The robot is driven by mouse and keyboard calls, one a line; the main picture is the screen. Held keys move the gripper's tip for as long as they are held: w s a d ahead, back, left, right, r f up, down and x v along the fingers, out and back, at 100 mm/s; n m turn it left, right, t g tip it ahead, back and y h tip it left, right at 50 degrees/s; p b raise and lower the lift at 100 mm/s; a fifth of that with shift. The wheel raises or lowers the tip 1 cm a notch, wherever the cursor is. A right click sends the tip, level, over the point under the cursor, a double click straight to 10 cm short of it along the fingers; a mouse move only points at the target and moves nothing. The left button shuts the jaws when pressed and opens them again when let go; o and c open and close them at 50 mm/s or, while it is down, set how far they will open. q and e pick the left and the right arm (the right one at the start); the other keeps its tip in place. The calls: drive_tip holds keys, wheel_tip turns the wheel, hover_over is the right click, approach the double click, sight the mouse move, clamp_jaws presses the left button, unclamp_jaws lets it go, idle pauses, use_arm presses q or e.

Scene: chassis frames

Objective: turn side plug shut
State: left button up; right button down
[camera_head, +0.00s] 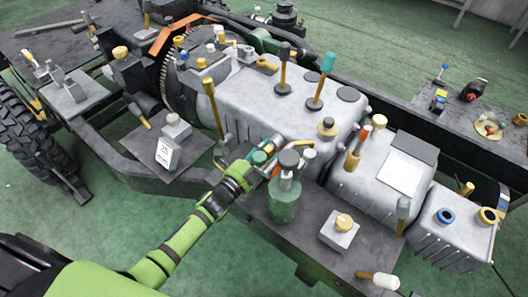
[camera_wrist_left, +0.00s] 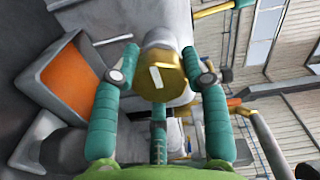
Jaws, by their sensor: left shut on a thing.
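The side plug (camera_wrist_left: 162,82) is a round brass-coloured cap with a pale bar mark on its face, on the end of a grey cylindrical boss. In the head view, my left gripper (camera_head: 264,156) reaches to the near side of the grey gearbox casing (camera_head: 270,105). The plug cannot be made out there behind the gripper. My right gripper is not in view.
A green canister with a dark cap (camera_head: 284,200) stands close right of my left gripper. A grey box with a yellow knob (camera_head: 340,230) is further right on the dark plate.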

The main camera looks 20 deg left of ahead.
use_arm(q)
drive_tip(key=shift+d+r, duration=0.25)
drive_tip(key=shift+d, duration=0.1)
drive_tip(key=o, duration=1.2)
drive_tip(key=shift+d, duration=0.1)
drive_tip(key=shift+c, duration=0.2)
drive_tip(key=shift+s+f, duration=0.1)
drive_tip(key=shift+s+a, duration=0.1)
drive_tip(key=shift+a, duration=0.15)
drive_tip(key=v, duration=1.1)
drive_tip(key=shift+s, duration=0.35)
